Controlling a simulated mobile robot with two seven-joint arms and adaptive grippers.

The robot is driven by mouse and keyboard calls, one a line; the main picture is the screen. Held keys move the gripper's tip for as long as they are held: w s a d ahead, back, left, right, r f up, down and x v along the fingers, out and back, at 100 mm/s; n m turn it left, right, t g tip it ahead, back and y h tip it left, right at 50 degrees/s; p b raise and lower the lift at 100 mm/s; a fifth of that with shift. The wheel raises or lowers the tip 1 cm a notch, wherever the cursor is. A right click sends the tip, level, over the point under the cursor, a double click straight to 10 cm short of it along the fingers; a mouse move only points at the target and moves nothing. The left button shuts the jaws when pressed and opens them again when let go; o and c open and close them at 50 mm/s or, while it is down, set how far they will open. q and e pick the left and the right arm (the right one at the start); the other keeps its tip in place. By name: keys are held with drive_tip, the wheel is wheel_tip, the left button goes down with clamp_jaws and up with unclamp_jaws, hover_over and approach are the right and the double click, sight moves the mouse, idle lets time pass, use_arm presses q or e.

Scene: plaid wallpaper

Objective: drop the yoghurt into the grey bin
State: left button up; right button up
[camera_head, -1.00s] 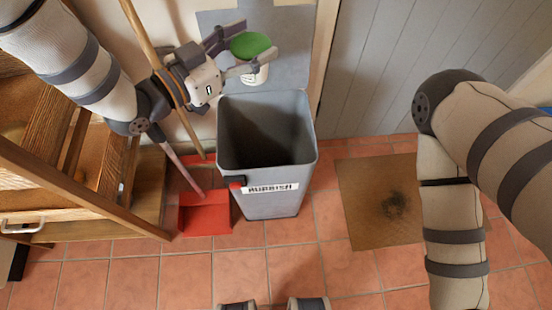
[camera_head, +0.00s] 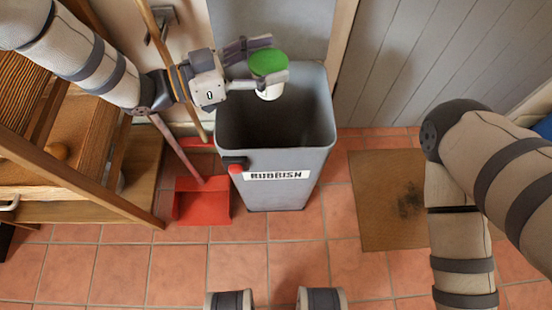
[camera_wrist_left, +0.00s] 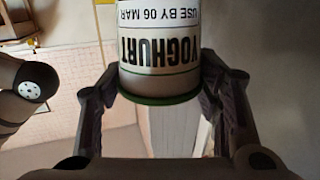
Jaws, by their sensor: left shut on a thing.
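The yoghurt (camera_head: 268,66) is a white pot with a green lid. My left gripper (camera_head: 262,70) is shut on it and holds it above the back part of the grey bin's opening. In the left wrist view the yoghurt (camera_wrist_left: 160,60) sits between the two fingers, its label upside down. The grey bin (camera_head: 290,205) stands upright on the floor with its top open and a "RUBBISH" label on its front. The part of the inside that shows is dark and looks empty. My right gripper is not in view; only my right arm shows at the right.
A red dustpan (camera_head: 203,202) lies left of the bin, with a broom handle (camera_head: 165,50) near my left arm. A wooden shelf unit (camera_head: 75,190) stands at the left. A brown mat (camera_head: 395,205) lies right of the bin. The tiled floor in front is clear.

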use_arm(q)
drive_tip(key=shift+r, duration=0.1)
drive_tip(key=o, duration=1.3)
drive_tip(key=v, duration=1.2)
